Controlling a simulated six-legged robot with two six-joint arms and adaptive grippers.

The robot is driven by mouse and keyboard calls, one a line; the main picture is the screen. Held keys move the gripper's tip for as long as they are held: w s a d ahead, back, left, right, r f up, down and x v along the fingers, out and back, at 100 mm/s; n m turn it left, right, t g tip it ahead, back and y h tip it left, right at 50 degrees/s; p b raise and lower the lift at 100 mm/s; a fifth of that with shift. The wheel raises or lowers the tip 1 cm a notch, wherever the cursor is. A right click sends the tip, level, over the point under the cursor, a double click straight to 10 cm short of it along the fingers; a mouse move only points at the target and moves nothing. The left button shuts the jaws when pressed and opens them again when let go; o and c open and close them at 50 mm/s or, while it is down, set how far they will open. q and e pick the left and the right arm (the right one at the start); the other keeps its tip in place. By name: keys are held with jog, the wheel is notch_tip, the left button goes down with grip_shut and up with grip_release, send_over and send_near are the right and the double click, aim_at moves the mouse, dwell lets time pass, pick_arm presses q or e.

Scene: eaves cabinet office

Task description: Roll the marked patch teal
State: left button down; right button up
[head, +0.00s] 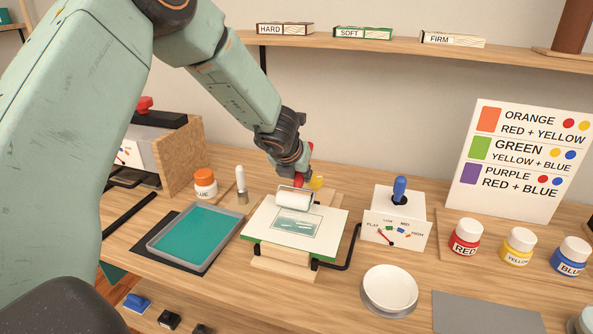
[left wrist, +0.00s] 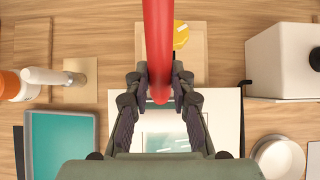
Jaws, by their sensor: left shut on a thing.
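My left gripper (head: 301,172) is shut on the red handle (left wrist: 158,45) of a paint roller. The roller's pale, mostly white sleeve (head: 295,197) is at the back edge of the marked patch; I cannot tell whether it touches the board. The marked patch (head: 298,223) is an outlined rectangle on a white board (head: 263,226), with uneven greyish-teal colour inside. It also shows between my fingers in the left wrist view (left wrist: 168,142), partly hidden. A tray of teal paint (head: 197,236) lies left of the board. My right gripper is not in view.
A white box with a blue-knobbed lever (head: 399,220) stands right of the board, a white bowl (head: 390,289) in front. An orange-capped jar (head: 205,184) stands behind the tray. Red, yellow and blue jars (head: 518,247) stand at right before a colour chart (head: 528,160).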

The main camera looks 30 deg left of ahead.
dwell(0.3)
pick_arm(q)
jog(key=shift+f+b, duration=0.45)
jog(key=shift+b, duration=0.1)
dwell(0.4)
jog(key=shift+s+d+b, duration=0.15)
jog(key=shift+s+b, duration=0.5)
jog(key=shift+b, duration=0.15)
jog(key=shift+s+d+r, duration=0.1)
jog(key=shift+s, duration=0.3)
